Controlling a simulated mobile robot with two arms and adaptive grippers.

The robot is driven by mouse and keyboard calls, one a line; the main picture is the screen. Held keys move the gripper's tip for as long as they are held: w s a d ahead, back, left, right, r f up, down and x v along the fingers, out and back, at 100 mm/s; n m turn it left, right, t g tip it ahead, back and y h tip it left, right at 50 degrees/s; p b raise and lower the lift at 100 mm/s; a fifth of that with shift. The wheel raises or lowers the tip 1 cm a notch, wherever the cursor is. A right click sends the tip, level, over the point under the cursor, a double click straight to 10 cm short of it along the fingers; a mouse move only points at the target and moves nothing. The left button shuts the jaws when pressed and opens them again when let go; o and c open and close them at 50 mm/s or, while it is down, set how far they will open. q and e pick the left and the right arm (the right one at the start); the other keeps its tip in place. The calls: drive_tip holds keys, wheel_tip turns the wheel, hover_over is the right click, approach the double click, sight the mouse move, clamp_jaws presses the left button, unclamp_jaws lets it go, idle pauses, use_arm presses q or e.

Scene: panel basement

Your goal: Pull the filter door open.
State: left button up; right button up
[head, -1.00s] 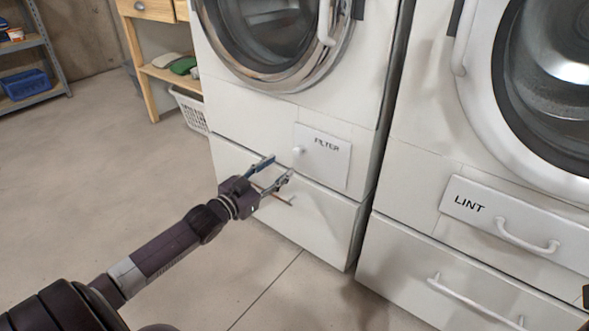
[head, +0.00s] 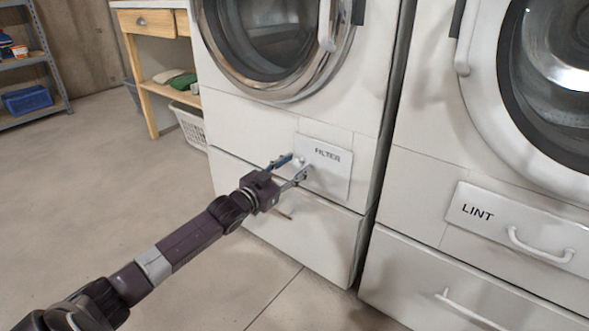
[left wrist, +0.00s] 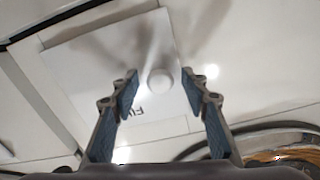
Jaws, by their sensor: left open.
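The filter door (head: 326,172) is a white panel marked FILTER, low on the left machine below its round door. It looks shut, flush with the front. Its small round white knob (head: 300,161) is near its left edge. My left gripper (head: 296,166) is open at the knob. In the left wrist view the filter door (left wrist: 85,75) fills the upper left, and the knob (left wrist: 160,82) shows between the two open fingers (left wrist: 160,85). I cannot tell whether the fingertips reach around it. My right gripper is not in view.
Below the filter door is a drawer front (head: 290,228). The right machine has a LINT panel (head: 480,212) with a bar handle (head: 540,246). A white basket (head: 190,124) and wooden table (head: 150,70) stand behind left. The floor at left is clear.

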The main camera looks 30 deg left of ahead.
use_arm(q)
drive_tip(key=shift+c, duration=0.3)
clamp_jaws()
idle(0.3)
